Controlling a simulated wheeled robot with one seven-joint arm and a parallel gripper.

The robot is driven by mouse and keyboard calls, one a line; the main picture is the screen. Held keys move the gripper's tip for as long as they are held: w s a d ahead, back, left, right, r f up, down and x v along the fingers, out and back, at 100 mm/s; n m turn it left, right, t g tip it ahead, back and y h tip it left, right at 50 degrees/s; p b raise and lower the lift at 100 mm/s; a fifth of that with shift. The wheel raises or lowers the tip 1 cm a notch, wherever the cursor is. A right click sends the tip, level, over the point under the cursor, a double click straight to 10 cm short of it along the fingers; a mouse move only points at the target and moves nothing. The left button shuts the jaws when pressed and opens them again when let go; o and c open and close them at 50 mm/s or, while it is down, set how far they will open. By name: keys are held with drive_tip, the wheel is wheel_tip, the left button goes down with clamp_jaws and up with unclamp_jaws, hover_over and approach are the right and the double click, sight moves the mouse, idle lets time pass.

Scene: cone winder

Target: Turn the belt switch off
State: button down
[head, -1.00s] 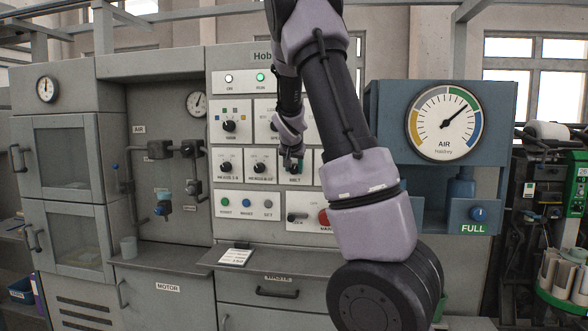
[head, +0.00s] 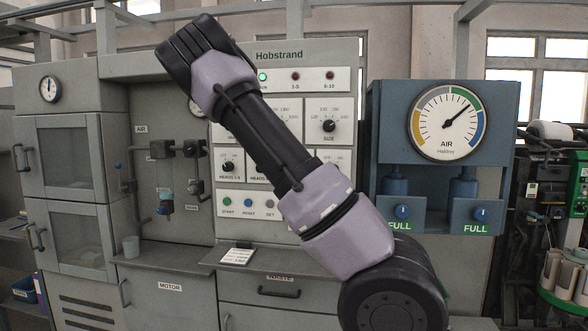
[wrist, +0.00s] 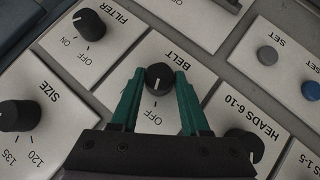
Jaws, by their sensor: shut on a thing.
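The belt switch (wrist: 158,78) is a round black knob on a pale plate in the middle of the wrist view. The word BELT is printed above it and OFF below it. Its white mark points down in the picture, toward OFF. My gripper (wrist: 159,79) has green fingers, one on each side of the knob, shut on it. In the head view my own arm hides both the belt switch and my gripper.
The filter knob (wrist: 90,25), size knob (wrist: 18,115) and heads 6-10 knob (wrist: 243,145) surround my gripper closely. The blue air gauge cabinet (head: 375,130) stands right of the panel. A grey ledge (head: 215,257) juts out below.

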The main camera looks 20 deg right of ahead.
drive_tip(key=shift+n+h, duration=0.3)
drive_tip(key=shift+h, duration=0.1)
drive_tip(key=shift+f, duration=0.1)
idle(0.3)
drive_tip(key=shift+c, duration=1.9)
unclamp_jaws()
drive_tip(key=v, duration=1)
drive_tip(key=shift+a, duration=0.45)
